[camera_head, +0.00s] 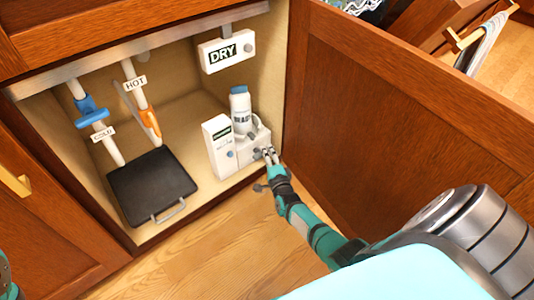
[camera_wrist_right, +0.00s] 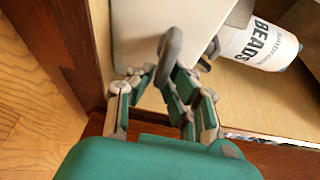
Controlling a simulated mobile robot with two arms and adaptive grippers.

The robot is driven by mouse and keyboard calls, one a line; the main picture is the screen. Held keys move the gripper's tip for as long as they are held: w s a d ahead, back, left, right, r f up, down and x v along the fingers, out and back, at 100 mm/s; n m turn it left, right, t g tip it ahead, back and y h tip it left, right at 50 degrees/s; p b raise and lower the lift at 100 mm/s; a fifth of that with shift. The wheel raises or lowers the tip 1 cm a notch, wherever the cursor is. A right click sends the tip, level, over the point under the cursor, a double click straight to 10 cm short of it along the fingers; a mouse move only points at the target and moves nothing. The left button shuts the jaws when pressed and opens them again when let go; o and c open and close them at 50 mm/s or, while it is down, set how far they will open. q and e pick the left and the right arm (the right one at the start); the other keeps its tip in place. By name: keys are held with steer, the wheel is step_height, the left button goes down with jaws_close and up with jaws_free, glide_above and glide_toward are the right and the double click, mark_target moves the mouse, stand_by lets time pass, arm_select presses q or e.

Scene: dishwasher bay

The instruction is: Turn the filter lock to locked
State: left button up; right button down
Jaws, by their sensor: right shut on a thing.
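A white housing (camera_head: 252,142) stands at the front right of the open cabinet, and its side also shows in the right wrist view (camera_wrist_right: 150,25). A grey lever (camera_wrist_right: 169,55), seemingly the filter lock, sticks out from the housing. My right gripper (camera_head: 268,154) is at the housing's front right. In the right wrist view my right gripper (camera_wrist_right: 168,80) has its fingers on both sides of the lever, shut on it. The fingers hide part of the lever, and no lock marking is readable. My left gripper is not in view.
A white bottle (camera_head: 240,110) stands in the housing, beside a white box (camera_head: 218,145). A black tray (camera_head: 150,185), cold (camera_head: 92,112) and hot (camera_head: 146,120) valves and a DRY box (camera_head: 226,52) share the cabinet. The open door (camera_head: 390,110) bounds the right side.

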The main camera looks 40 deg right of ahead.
steer(key=shift+s+f, duration=0.1)
steer(key=shift+f, duration=0.15)
steer(key=c, duration=1.4)
jaws_free()
steer(key=shift+o, duration=0.4)
steer(key=shift+r, duration=0.1)
steer(key=v, duration=0.7)
steer(key=shift+s, duration=0.2)
steer(key=shift+s+a, duration=0.1)
